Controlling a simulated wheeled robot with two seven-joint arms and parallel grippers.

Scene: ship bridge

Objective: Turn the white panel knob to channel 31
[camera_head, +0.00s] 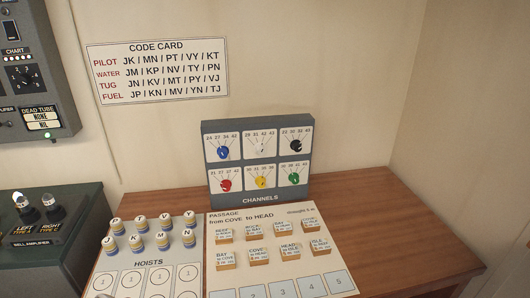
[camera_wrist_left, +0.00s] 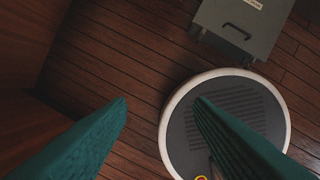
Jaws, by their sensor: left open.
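The white knob (camera_head: 261,146) is in the top row, middle, of the grey CHANNELS panel (camera_head: 260,201) on the desk. Small numbers stand above it, with 31 seemingly second from the left. They are blurred, and I cannot tell where the knob points. My left gripper (camera_wrist_left: 161,100) shows only in the left wrist view, with its two green fingers apart and nothing between them. It hangs over the wooden floor, away from the panel. My right gripper is not in view.
Blue (camera_head: 223,153), black (camera_head: 296,146), red (camera_head: 225,184), yellow (camera_head: 261,182) and green (camera_head: 293,179) knobs surround the white one. Small blocks and striped pegs stand in front of the panel. The desk's right side (camera_head: 400,230) is clear. A grey box (camera_wrist_left: 238,28) stands on the floor.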

